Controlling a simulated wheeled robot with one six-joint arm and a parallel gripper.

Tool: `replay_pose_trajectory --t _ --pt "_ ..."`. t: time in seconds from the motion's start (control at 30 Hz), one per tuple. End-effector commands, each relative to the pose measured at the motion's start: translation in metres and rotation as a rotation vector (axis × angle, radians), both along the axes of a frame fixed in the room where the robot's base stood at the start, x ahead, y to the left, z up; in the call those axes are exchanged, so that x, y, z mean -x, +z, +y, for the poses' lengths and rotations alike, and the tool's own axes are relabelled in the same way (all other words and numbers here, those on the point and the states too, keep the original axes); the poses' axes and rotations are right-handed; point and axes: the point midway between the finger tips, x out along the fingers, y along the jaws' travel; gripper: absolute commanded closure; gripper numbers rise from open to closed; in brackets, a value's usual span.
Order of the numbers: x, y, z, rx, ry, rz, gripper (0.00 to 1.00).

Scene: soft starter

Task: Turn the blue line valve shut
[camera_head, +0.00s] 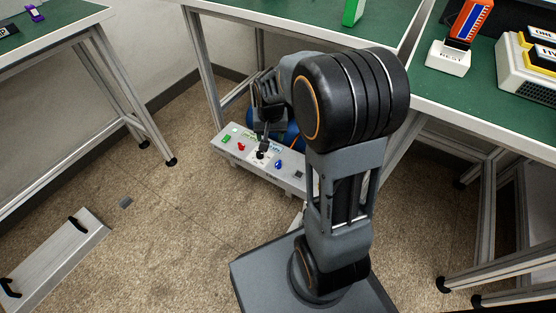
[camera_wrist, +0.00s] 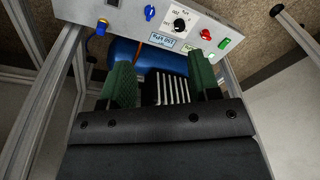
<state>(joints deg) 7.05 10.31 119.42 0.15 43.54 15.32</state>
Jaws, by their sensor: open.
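A light grey control panel (camera_wrist: 240,45) crosses the top of the wrist view. It carries a blue knob (camera_wrist: 150,12), a black dial and a red knob. Another blue handle with a yellowish part (camera_wrist: 101,27) sits at the panel's left end; I cannot tell which blue piece is the line valve. In the head view the panel's blue knob (camera_head: 278,164) shows right of the black dial. My gripper (camera_wrist: 161,80) is open with nothing held, green pads apart over the blue tank (camera_wrist: 172,60) behind the panel. My arm partly hides the machine in the head view.
Striped dark fins (camera_wrist: 171,88) lie between and beyond my fingers. Metal frame bars (camera_wrist: 52,85) flank the machine. A green-topped bench (camera_head: 418,85) stands at right and another table at upper left. A plate with black handles (camera_head: 50,262) lies on the open floor at left.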

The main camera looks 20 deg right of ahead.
Motion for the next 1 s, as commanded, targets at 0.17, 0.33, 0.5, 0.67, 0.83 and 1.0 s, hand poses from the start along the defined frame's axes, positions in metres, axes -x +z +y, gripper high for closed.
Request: replay_pose_trajectory --t 0.17,0.33,0.5,0.67,0.83,1.0 --pt "-0.042 -0.049 -0.027 -0.017 -0.153 0.053 0.43" --pt "-0.064 -0.096 -0.045 -0.026 -0.262 0.084 0.43" --pt "-0.074 -0.129 -0.056 -0.031 -0.33 0.104 0.43" --pt "-0.077 -0.149 -0.06 -0.034 -0.361 0.111 0.43" --pt "-0.077 -0.173 -0.061 -0.035 -0.37 0.116 0.43" --pt "-0.077 -0.206 -0.061 -0.035 -0.369 0.116 0.43"
